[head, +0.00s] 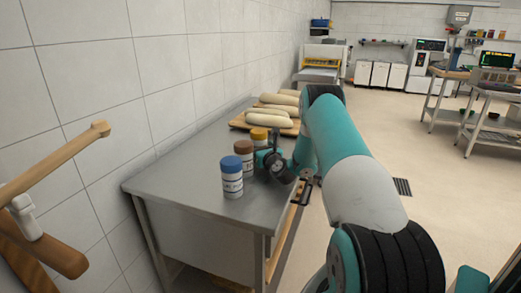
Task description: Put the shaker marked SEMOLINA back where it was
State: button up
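Three shakers stand in a row on the steel table (175,170): one with a blue lid (232,166), one with a brown lid (243,147) and one with a yellow lid (258,134). Each has a white body; the labels are too small to read, so I cannot tell which is SEMOLINA. My gripper (262,157) is low over the table, just right of the brown-lidded shaker and in front of the yellow-lidded one, whose lower part it hides. Whether it touches either shaker, and whether its fingers are open, does not show.
Several pale dough loaves (268,118) lie on a wooden board at the table's far end. A tiled wall runs along the left. A wooden-handled tool (60,163) is at the near left. The table's near left surface is clear.

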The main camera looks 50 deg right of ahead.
jog(key=shift+r, duration=0.15)
jog(key=b+v, duration=0.2)
jog(key=v, duration=0.1)
jog(key=b+v, duration=0.2)
jog(key=v, duration=0.1)
jog(key=f+b+v, duration=0.1)
jog(key=b+v, duration=0.2)
jog(key=shift+s, duration=0.2)
jog(key=s+b, duration=0.1)
jog(key=b, duration=0.1)
jog(key=s+b, duration=0.1)
jog(key=b, duration=0.1)
jog(key=shift+a+r, duration=0.3)
jog(key=shift+a, duration=0.1)
jog(key=shift+s+a+r+b, duration=0.15)
jog(key=shift+s+b, duration=0.05)
jog(key=shift+b, duration=0.1)
